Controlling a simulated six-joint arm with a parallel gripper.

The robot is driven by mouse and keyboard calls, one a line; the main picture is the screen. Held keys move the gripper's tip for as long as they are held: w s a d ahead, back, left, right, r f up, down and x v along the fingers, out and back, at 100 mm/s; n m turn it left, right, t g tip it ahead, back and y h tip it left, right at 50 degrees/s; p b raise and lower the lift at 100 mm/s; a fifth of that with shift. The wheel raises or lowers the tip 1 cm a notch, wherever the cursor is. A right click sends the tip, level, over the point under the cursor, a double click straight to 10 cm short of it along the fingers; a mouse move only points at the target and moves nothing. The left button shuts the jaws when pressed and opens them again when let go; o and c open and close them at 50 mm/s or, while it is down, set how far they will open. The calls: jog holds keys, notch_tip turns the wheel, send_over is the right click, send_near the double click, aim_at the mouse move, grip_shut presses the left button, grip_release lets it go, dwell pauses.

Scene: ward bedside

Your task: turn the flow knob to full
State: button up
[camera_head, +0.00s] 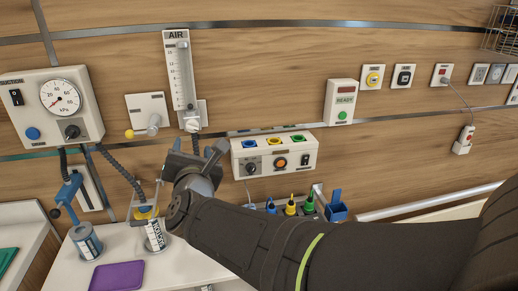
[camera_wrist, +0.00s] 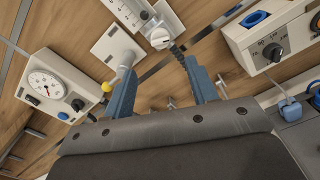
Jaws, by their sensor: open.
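The AIR flowmeter (camera_head: 181,75) is on the wood-panelled wall, with a clear upright tube and a scale. Its pale flow knob (camera_head: 192,125) is at the lower end. In the wrist view the knob (camera_wrist: 159,39) is at the top centre, with a dark mark on its face. My gripper (camera_head: 198,147) is just below the knob in the head view. In the wrist view my gripper (camera_wrist: 160,67) has its two blue-grey fingers apart, with nothing between them. The knob lies beyond the fingertips, and I see no contact. The knob's setting is too small to read.
A suction panel (camera_head: 50,108) with a gauge is left. A wall plate (camera_head: 149,114) with a yellow-tipped lever is close left of the flowmeter. A box with coloured sockets (camera_head: 274,153) is close right. Canisters and a purple tray (camera_head: 117,276) stand on the counter below.

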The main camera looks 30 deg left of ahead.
jog(key=v, duration=0.7)
